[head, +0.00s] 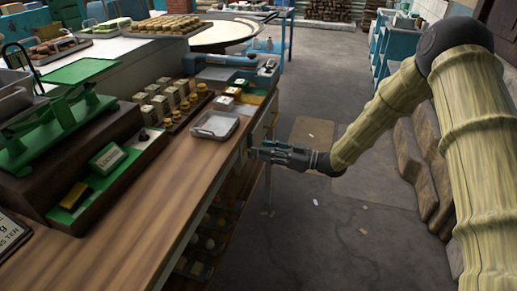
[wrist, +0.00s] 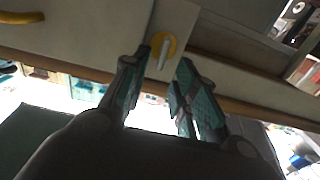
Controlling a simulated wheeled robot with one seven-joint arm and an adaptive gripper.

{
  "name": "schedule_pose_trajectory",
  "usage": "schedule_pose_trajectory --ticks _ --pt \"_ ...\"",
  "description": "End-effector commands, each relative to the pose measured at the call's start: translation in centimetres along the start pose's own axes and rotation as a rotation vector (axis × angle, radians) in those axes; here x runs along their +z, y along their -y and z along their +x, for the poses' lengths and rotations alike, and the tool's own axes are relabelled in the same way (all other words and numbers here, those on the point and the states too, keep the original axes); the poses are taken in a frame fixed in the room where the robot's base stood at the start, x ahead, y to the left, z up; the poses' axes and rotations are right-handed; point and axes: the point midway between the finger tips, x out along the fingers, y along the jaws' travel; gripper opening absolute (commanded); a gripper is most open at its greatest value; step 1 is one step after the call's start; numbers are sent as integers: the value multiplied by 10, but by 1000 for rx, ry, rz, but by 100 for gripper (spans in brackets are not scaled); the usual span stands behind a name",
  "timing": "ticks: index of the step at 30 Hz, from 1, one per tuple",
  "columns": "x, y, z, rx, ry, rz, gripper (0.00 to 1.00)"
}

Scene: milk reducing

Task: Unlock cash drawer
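The cash drawer front (wrist: 95,28) is a pale panel across the top of the wrist view, which appears tilted. On it is a round yellow lock plate (wrist: 172,42) with a small pale key or lever (wrist: 163,52) at its centre. My gripper (wrist: 160,78) is open, its two green-grey fingers apart with the key showing in the gap near the tips. I cannot tell whether a finger touches it. In the head view my gripper (head: 258,150) is at the counter's right side; the lock is hidden there.
A yellow handle (wrist: 20,17) is on the panel at upper left of the wrist view. The wooden counter (head: 140,205) holds a clear tray (head: 214,125), a green scale (head: 65,120) and several small blocks. Shelves with goods are below the counter. The floor (head: 310,230) to the right is mostly clear.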

Motion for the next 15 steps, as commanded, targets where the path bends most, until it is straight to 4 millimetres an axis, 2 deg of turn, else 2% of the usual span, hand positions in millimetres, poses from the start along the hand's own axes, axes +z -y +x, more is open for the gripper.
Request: schedule_pose_trajectory --ticks 6,15 --pt "0 0 27 -1 0 0 29" --pt "0 0 36 1 1 0 29"
